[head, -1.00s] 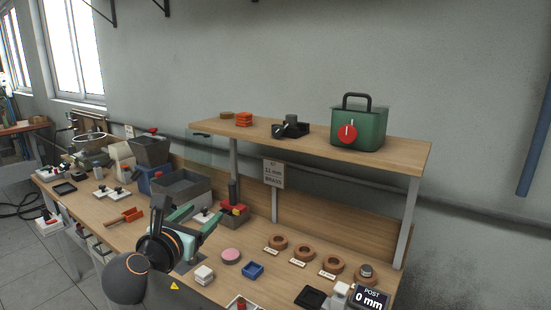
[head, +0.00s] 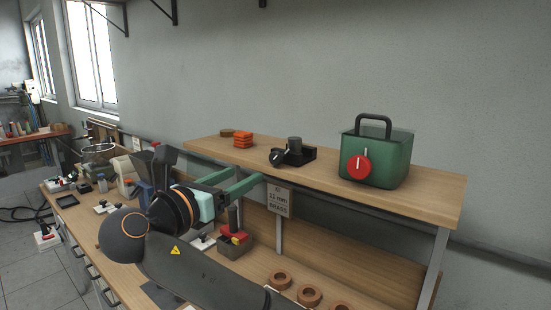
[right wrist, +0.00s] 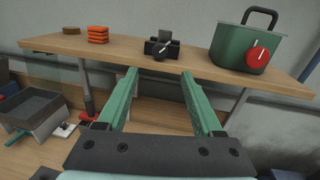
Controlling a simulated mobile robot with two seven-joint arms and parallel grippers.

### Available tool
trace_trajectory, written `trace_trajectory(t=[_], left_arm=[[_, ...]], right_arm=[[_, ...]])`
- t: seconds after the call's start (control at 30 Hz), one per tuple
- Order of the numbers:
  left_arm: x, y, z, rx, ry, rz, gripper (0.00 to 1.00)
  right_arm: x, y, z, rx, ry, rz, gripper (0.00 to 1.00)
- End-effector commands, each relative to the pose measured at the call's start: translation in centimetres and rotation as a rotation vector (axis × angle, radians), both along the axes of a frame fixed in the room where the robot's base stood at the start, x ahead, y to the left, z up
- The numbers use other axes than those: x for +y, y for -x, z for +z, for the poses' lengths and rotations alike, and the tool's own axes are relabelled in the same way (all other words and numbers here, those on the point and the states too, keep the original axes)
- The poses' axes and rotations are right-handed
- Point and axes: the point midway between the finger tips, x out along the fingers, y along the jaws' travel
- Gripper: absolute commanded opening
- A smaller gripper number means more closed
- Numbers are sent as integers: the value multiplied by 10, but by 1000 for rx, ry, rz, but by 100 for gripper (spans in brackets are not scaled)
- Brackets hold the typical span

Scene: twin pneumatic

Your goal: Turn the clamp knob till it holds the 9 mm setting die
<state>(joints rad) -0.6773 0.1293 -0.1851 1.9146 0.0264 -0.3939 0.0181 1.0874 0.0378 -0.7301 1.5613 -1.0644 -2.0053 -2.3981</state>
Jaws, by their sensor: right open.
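A small black clamp block (head: 300,154) sits on the raised wooden shelf. Its round black knob (head: 276,157) is on the front with a white pointer line, and a dark grey cylinder (head: 294,144) stands up at its back. I cannot read any size on it, so I cannot tell whether the cylinder is the 9 mm die. My right gripper (head: 248,174) is open and empty, near the shelf's front edge and short of the knob. In the right wrist view the knob (right wrist: 160,48) lies ahead, between and beyond the two green fingers (right wrist: 160,75). My left gripper is out of view.
On the shelf (head: 410,200), a green box (head: 392,162) with a red knob stands right of the clamp. Orange pieces (head: 243,140) and a brown disc (head: 226,133) lie left. A sign reading 11 mm brass (head: 281,199) hangs below. Brown rings (head: 309,294) lie on the bench.

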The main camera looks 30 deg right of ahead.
Motion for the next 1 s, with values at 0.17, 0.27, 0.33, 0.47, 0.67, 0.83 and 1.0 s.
trace_trajectory(t=[0.17, 0.27, 0.33, 0.47, 0.67, 0.83, 1.0], left_arm=[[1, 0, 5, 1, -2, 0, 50], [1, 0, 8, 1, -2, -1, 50], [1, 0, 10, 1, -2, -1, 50], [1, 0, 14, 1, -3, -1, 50], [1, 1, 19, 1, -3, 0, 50], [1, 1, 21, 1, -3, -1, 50], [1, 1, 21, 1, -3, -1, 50]], right_arm=[[-23, -10, 3, -2, 4, -6, 68], [-40, -19, 3, -1, 6, -6, 68], [-50, -24, 4, -2, 6, -6, 68], [-69, -33, 3, -1, 4, -7, 68], [-94, -47, 1, 0, -1, -3, 68], [-106, -53, 0, 1, -2, -2, 68], [-107, -54, -1, 1, -2, -1, 68]])
